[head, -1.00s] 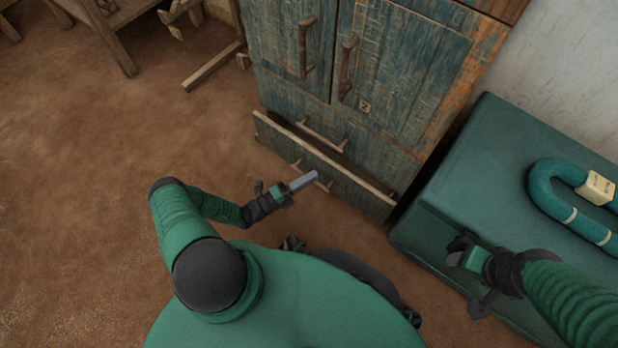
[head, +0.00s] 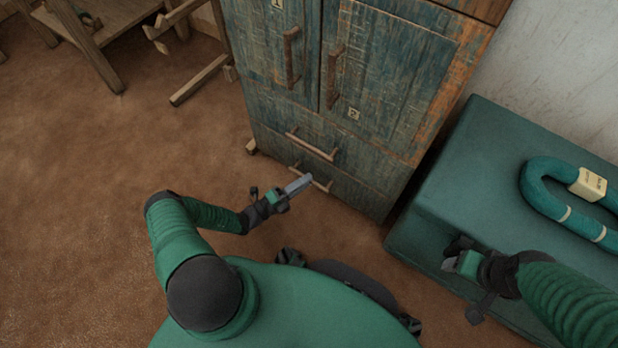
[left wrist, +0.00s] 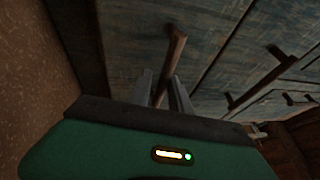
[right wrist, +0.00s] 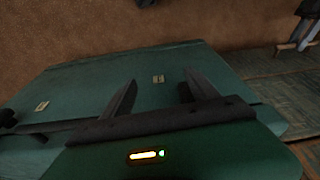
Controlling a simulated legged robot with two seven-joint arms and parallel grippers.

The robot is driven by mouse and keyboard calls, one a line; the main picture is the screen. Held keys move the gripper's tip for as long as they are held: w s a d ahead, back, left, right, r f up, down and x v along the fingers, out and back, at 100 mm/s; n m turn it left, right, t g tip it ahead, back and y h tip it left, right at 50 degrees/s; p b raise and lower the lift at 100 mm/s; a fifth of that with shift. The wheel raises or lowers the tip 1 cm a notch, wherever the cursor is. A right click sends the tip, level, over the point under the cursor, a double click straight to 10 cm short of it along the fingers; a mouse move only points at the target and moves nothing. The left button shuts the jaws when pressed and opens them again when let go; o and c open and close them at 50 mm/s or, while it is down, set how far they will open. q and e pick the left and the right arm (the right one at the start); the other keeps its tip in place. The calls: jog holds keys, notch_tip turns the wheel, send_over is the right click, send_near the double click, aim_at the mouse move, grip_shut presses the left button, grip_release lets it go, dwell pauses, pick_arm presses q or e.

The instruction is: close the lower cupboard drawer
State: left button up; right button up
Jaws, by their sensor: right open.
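The lower cupboard drawer (head: 350,193) is at the foot of the worn blue-green cupboard (head: 400,75). Its front looks level with the cupboard face in the head view. My left gripper (head: 308,180) is at this drawer's wooden handle (head: 325,186).
An upper drawer with its handle (head: 312,146) sits just above, looking shut. The teal chest (head: 460,170) stands right of the cupboard with a teal curved bundle (head: 548,190) on it. Wooden loom frames (head: 95,50) stand at the back left. The brown floor at left is clear.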

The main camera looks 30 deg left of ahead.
pick_arm(q)
jog(key=p+v, duration=0.2)
jog(key=v, duration=1.3)
